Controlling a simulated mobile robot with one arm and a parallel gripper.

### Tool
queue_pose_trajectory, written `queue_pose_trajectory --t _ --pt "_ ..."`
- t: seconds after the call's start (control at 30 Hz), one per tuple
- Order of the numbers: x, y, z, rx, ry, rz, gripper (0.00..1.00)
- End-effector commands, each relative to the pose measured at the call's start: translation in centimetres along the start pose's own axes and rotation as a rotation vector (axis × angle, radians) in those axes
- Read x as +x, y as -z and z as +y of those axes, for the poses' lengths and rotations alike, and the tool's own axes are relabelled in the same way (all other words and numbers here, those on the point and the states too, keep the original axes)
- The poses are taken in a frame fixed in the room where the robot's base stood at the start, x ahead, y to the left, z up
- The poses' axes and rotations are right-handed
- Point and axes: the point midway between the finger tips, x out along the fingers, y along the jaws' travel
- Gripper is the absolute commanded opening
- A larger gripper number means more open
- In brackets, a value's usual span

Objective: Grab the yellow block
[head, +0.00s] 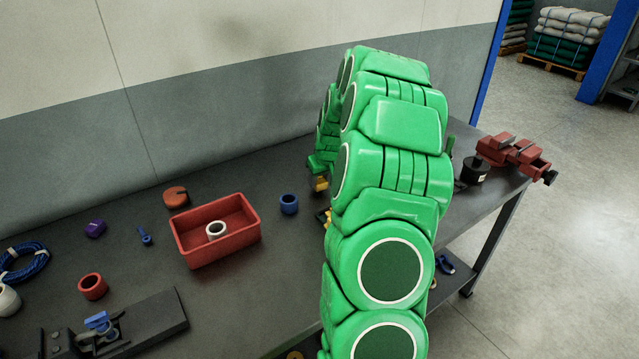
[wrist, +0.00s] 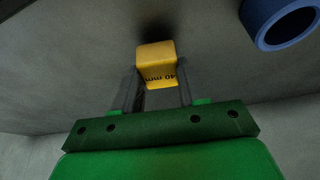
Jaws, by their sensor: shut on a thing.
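The yellow block (wrist: 156,56), marked "40 mm", sits between the fingertips of my gripper (wrist: 157,82) in the wrist view. The two dark fingers press on its left and right sides, so my gripper is shut on it. In the head view a small part of the yellow block (head: 320,184) shows just left of my green arm, below the gripper (head: 318,172). My arm hides most of the gripper there. Whether the block touches the table is hard to tell.
A blue ring (head: 289,204) stands close to the left of the gripper. Further left is a red tray (head: 190,257) with a white ring (head: 215,230) in it. A red vise (head: 513,152) and a black cylinder (head: 475,172) are at the table's right end.

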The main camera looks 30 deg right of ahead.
Motion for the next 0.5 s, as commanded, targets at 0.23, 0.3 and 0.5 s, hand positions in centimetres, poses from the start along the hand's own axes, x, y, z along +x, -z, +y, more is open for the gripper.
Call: queue_pose_trajectory --t 0.23,0.3,0.5 --pt "-3.0 -0.1 -0.4 0.0 -0.001 0.002 0.0" --pt "-4.1 -0.4 -0.7 0.0 -0.001 0.002 0.0" --pt "-7.1 -1.2 -1.4 -0.001 0.0 0.001 0.0"
